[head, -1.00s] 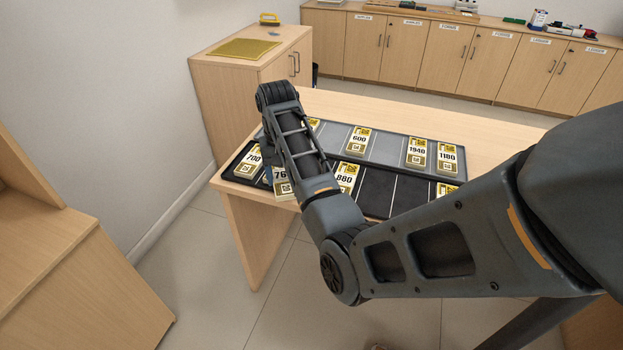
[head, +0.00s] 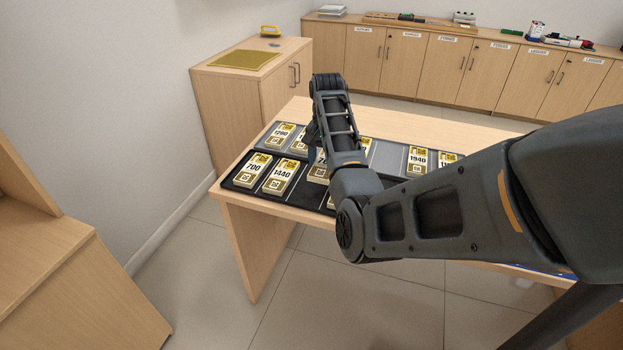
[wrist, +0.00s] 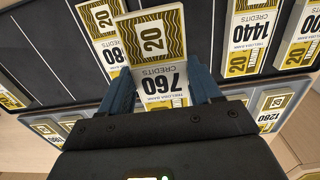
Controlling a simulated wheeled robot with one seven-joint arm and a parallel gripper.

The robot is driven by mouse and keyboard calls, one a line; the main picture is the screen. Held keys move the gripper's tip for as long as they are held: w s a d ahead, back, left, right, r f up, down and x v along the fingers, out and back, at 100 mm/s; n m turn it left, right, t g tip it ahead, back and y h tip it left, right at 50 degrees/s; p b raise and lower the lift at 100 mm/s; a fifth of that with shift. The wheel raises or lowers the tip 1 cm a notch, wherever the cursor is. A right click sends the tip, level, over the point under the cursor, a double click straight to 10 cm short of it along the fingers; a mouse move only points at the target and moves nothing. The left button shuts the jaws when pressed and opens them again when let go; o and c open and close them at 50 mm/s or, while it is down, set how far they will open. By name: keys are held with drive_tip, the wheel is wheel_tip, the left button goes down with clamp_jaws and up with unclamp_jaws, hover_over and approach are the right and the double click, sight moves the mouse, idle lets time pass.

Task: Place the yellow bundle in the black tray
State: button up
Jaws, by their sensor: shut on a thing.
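In the head view the held bundle (head: 318,173) shows just below my gripper (head: 318,152), over the black tray (head: 230,182). Whether it touches the tray is hard to tell. In the black tray, a bundle marked 700 (head: 254,168) and one marked 1440 (head: 281,177) lie to its left. In the wrist view a bundle ending in 80 or 860 (wrist: 100,22) is partly behind the held one. My arm hides the tray's middle.
Bare black slots (wrist: 60,50) show in the wrist view. A cabinet (head: 225,100) stands at the far left.

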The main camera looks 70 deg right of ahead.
sight(311, 188)
drive_tip(key=w+a+f, duration=0.2)
drive_tip(key=w, duration=0.1)
drive_tip(key=shift+w+f, duration=0.1)
drive_tip(key=shift+f, duration=2.05)
drive_tip(key=shift+f, duration=0.1)
drive_tip(key=o, duration=1.1)
wheel_tip(311, 188, up, 12)
